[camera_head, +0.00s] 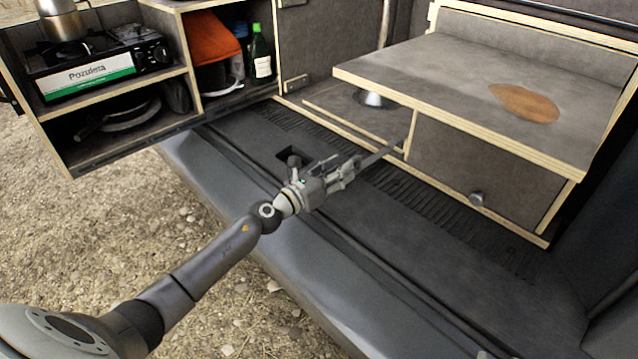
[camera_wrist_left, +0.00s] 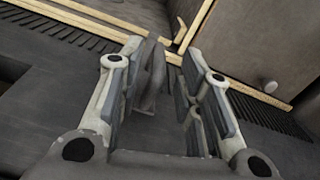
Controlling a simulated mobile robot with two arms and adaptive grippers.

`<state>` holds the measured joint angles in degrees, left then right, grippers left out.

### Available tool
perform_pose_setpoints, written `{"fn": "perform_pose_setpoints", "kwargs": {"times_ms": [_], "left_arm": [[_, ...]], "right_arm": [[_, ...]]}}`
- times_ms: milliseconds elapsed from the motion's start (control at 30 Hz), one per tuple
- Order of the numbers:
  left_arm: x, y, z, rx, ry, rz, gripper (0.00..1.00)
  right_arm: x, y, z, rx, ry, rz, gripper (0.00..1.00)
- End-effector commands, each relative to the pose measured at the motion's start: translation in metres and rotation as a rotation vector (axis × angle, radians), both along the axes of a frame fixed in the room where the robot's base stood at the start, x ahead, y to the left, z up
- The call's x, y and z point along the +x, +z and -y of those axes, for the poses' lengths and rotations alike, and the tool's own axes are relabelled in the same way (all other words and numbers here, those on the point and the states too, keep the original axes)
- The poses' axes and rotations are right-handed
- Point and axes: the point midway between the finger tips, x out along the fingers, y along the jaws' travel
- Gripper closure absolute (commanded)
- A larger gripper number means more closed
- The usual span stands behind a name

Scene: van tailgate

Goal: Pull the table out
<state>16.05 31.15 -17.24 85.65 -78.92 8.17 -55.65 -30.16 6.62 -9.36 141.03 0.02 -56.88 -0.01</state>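The table is a grey board (camera_head: 440,60) with pale plywood edges and a brown oval patch on top. It lies flat over the low cabinet at the upper right, its front edge overhanging an open bay. My left gripper (camera_head: 385,158) reaches in from the lower left, below and in front of that edge, near the divider beside the bay. In the left wrist view, its fingers (camera_wrist_left: 172,65) stand apart with a gap between the pads. The table top is not clearly visible there. My right gripper is not in view.
The cabinet front (camera_head: 480,165) has a round knob (camera_head: 477,198), also in the left wrist view (camera_wrist_left: 270,87). A silver bowl-like item (camera_head: 375,99) sits in the bay. Shelves with a stove (camera_head: 100,68) and a green bottle (camera_head: 260,52) stand left. The ribbed van floor (camera_head: 470,235) is clear.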

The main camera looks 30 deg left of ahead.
Motion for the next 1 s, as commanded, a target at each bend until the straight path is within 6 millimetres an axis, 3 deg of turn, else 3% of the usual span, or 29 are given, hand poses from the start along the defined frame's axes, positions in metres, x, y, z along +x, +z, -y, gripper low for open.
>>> {"fn": "perform_pose_setpoints", "kwargs": {"times_ms": [200,500,700,1000], "left_arm": [[-0.040,-0.002,-0.013,-0.001,-0.002,-0.004,0.67],[-0.079,-0.002,-0.026,-0.004,-0.004,-0.005,0.67],[-0.090,-0.002,-0.030,-0.003,-0.004,-0.004,0.67],[-0.092,-0.001,-0.031,-0.002,-0.004,-0.002,0.67]], "right_arm": [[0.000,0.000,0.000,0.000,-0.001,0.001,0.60],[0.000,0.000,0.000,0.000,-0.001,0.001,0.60],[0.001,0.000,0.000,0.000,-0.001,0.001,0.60],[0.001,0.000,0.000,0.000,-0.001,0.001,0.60]]}}
